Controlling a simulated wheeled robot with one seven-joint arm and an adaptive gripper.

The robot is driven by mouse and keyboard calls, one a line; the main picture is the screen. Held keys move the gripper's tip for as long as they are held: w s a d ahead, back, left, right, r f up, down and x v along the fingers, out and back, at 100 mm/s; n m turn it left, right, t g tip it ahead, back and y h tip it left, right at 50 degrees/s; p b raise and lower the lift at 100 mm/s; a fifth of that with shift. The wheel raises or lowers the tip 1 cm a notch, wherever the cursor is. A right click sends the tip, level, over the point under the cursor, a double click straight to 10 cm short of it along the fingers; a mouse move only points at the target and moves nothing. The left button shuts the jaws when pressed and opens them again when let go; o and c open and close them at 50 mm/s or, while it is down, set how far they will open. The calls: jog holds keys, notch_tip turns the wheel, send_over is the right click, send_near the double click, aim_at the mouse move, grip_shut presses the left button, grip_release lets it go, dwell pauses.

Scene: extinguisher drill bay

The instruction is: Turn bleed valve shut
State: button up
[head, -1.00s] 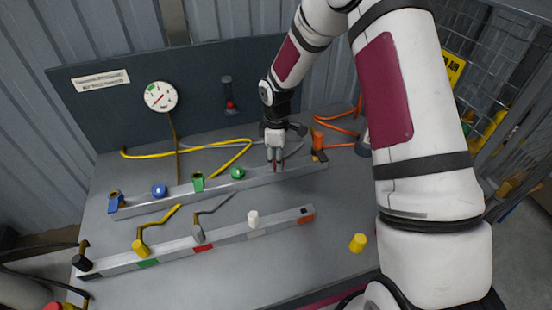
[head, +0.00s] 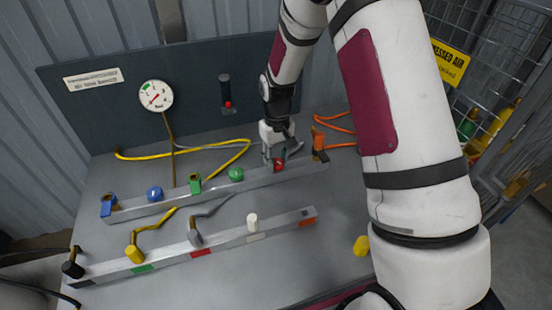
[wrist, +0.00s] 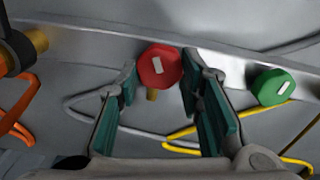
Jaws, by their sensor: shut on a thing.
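The red knob (wrist: 158,70) with a white mark is on the back metal rail, and I take it to be the bleed valve. In the wrist view it lies between the fingertips of my gripper (wrist: 160,80), with a short brass stem below it. My gripper is shut on it, one teal-padded finger on each side. In the head view my gripper (head: 273,162) reaches down onto the rail from behind, and the red knob (head: 280,163) shows partly beside the fingers. The round pressure gauge (head: 155,95) hangs on the dark back panel.
A green knob (head: 236,174) sits just left of my gripper on the rail, and an orange-handled valve (head: 319,142) just right. The front rail (head: 220,248) carries several hose plugs. A loose yellow piece (head: 361,246) lies on the bench at right.

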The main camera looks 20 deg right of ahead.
aim_at(277, 161)
jog(key=m, duration=0.4)
jog(key=shift+m+b, duration=0.3)
jog(key=shift+m, duration=0.1)
jog(key=shift+d, duration=0.1)
dwell(0.4)
jog(key=o, duration=1.2)
jog(key=shift+c, duration=0.2)
notch_tip(277, 161, up, 12)
